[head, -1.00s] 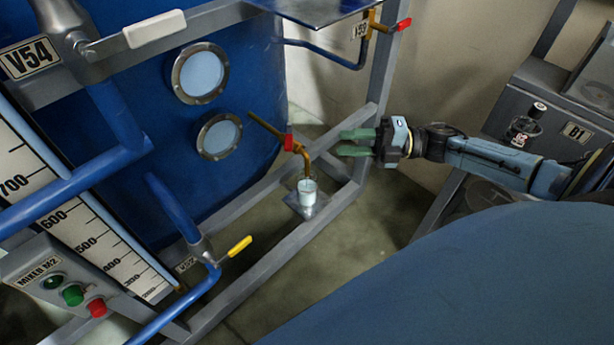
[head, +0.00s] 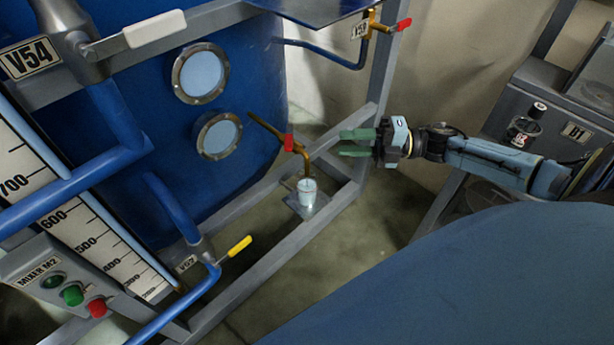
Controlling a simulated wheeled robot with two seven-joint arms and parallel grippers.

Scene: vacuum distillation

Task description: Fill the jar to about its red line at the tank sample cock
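A small pale jar (head: 307,192) stands upright on a small metal shelf (head: 318,208) low on the tank's frame. The brass sample cock (head: 300,153) ends in a spout just above the jar; its red handle (head: 288,143) is at the bend. The jar's red line and its fill level are too small to tell. My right gripper (head: 347,142) comes in from the right with its green fingers apart and nothing between them. It is to the right of the cock, not touching it. My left gripper is not in view.
The blue tank (head: 262,80) with two round sight windows fills the left. Grey frame rails (head: 272,253) run below the shelf. A yellow-handled valve (head: 238,246) and the Mixer M2 buttons (head: 73,295) are lower left. A bench marked B1 (head: 545,110) stands at right.

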